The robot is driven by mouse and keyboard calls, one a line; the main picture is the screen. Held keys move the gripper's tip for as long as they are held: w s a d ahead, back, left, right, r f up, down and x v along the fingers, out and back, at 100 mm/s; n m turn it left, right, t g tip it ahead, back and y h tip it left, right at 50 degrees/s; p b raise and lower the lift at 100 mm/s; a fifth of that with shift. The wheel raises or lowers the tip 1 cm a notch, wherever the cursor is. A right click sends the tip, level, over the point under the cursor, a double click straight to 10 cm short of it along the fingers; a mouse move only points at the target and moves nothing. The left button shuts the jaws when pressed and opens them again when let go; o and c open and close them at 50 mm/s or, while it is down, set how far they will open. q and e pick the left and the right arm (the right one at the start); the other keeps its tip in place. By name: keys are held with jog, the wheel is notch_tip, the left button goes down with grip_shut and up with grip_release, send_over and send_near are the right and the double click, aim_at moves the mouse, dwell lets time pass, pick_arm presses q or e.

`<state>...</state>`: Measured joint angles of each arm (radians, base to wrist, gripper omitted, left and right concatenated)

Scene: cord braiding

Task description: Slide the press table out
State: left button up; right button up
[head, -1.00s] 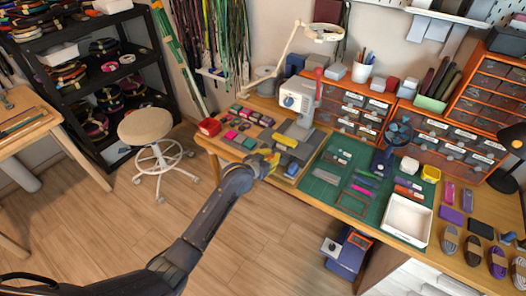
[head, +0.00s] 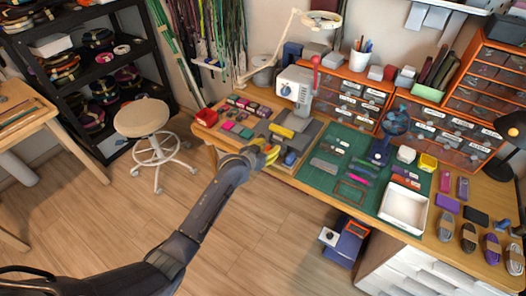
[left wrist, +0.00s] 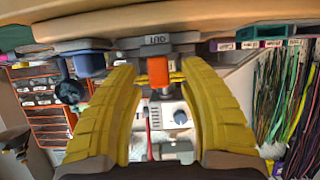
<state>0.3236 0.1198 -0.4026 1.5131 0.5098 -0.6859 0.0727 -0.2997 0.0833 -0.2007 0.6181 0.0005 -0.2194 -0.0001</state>
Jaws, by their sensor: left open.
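The press (head: 295,86) is a white machine with a red lever, standing at the back of the bench. Its grey table (head: 305,134) lies in front of it, with a yellow block (head: 281,130) near its front left. My left gripper (head: 267,153) has yellow fingers and is at the bench's front edge, just before the press table. My right gripper is not in view.
Small coloured blocks (head: 240,115) lie left of the press. A green mat (head: 322,178) and a white tray (head: 404,208) are to its right. Orange drawer units (head: 345,100) line the back. A stool (head: 141,117) stands left, with open floor in front of the bench.

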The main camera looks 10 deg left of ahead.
pick_arm(q)
jog(key=v, duration=1.1)
jog(key=shift+s+a, duration=0.25)
jog(key=shift+s, duration=0.1)
